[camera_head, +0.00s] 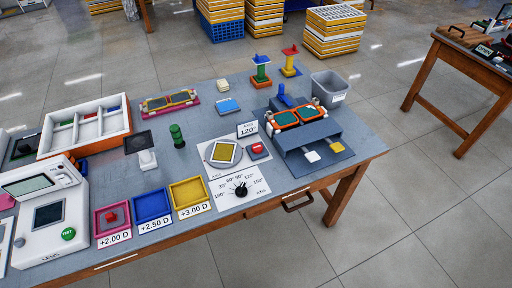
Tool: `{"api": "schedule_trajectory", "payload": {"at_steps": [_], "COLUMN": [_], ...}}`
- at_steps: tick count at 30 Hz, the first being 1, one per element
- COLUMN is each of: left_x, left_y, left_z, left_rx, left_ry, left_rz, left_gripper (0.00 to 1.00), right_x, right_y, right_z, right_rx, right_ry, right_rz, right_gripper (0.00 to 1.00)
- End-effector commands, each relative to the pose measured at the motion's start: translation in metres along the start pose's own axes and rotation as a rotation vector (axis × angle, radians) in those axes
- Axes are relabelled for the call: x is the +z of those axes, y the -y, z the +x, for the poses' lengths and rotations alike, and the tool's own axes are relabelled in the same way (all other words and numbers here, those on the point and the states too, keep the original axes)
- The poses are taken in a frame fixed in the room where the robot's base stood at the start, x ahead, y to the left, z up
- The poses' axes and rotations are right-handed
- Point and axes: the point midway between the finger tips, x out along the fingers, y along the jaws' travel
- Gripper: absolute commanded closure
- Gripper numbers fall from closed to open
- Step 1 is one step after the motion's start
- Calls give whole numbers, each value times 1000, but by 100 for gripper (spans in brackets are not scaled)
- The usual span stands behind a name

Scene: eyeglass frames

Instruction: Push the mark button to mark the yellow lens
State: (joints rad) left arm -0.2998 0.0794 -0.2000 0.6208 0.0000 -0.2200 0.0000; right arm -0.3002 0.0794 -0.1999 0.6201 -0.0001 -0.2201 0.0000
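A yellow square lens (224,153) in a pale frame sits on a round grey plate (209,156) near the middle of the table. A red button (257,148) on a dark base stands just right of the plate. I take it for the mark button, as its label is too small to read. An axis sign (248,129) reading 120° stands behind them. A black dial (241,189) on a white degree scale is in front. Any mark on the lens is too small to tell. Neither of my grippers is in view.
Pink, blue and yellow (188,194) trays line the front edge, left of the dial. A grey stand (310,151) with orange glasses is on the right. A green cylinder (177,136) stands left of the plate. A white device (47,226) fills the left front.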

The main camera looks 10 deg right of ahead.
Motion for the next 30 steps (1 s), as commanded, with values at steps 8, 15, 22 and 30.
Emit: {"api": "schedule_trajectory", "payload": {"at_steps": [8,15,22,30], "left_x": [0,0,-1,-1], "left_y": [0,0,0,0], "left_z": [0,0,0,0], "left_rx": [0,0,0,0], "left_ry": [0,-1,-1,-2], "left_rz": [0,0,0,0], "left_gripper": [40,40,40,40], "right_x": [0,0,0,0], "right_y": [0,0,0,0], "right_z": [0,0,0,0], "right_rx": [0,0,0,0], "right_ry": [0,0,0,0], "right_rz": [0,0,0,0], "right_gripper": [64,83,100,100]}}
